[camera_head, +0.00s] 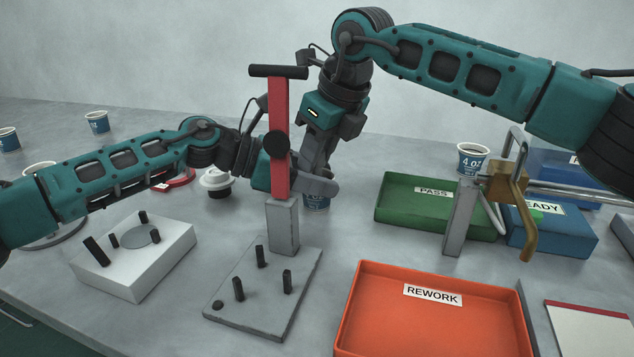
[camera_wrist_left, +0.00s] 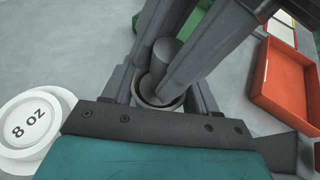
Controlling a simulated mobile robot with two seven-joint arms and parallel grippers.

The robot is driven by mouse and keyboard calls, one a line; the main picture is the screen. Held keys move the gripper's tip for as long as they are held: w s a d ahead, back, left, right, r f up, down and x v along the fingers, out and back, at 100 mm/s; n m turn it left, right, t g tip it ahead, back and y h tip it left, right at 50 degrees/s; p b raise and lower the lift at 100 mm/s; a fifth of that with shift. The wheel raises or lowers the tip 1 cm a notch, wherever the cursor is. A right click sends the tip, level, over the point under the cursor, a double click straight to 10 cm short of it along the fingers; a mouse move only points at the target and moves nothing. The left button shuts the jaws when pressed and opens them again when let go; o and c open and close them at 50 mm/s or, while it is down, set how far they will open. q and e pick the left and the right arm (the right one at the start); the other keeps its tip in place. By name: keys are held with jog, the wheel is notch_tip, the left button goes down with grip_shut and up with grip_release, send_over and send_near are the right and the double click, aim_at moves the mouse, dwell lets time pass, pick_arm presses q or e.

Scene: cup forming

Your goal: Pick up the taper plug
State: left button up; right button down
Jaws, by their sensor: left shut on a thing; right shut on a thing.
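The fingers of my right gripper (camera_wrist_left: 182,66) come down from the top and are shut on the plug.
A press with a red lever (camera_head: 280,140) stands in front of the grippers. A white 8 OZ piece (camera_wrist_left: 35,125) lies at left. A white pegged block (camera_head: 135,260), a green PASS tray (camera_head: 400,208), an orange REWORK tray (camera_head: 430,275) and a blue tray (camera_head: 570,233) surround the area.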

jog(key=shift+r, duration=0.1)
notch_tip(320, 180, up, 10)
pick_arm(q)
jog(key=o, duration=1.1)
